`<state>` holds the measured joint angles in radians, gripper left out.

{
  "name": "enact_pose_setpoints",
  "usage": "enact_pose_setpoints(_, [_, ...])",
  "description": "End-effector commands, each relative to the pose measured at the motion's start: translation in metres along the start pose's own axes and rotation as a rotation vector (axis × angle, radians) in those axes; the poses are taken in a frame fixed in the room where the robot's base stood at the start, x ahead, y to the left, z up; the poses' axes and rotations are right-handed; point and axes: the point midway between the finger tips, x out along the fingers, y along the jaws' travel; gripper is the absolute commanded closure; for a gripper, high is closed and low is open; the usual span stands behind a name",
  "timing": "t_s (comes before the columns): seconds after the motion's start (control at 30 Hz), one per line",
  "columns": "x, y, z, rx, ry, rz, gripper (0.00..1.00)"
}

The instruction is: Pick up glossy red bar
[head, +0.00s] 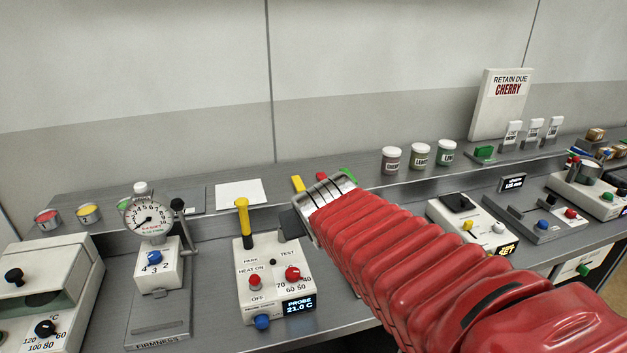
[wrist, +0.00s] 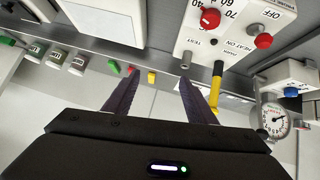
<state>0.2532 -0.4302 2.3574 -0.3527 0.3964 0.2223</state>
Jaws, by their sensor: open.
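A small glossy red bar (wrist: 130,69) shows in the wrist view, at the tip of the left finger, which partly covers it. It stands between a green bar (wrist: 114,67) and a yellow bar (wrist: 152,77). My gripper (wrist: 159,82) is open and empty, its two dark fingers pointing towards the row of bars. The yellow bar shows in the space between the fingertips. In the head view my gripper (head: 293,222) is above the bench, and the yellow bar (head: 298,183) and green bar (head: 348,175) show behind it.
The probe box (head: 270,277) with knobs and an upright yellow handle (head: 243,221) stands just left of my gripper. A firmness gauge (head: 148,219) is farther left. Several lidded jars (head: 420,154) stand on the raised shelf to the right. A white card (head: 240,192) lies on the shelf.

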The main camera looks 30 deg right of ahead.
Motion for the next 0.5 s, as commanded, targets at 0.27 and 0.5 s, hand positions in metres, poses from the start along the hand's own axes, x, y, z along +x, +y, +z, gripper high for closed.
enact_pose_setpoints(0.27, [0.05, 0.044, -0.048, 0.008, 0.131, 0.055, 0.49])
enact_pose_setpoints(0.5, [0.091, 0.075, -0.077, 0.003, 0.232, 0.05, 0.49])
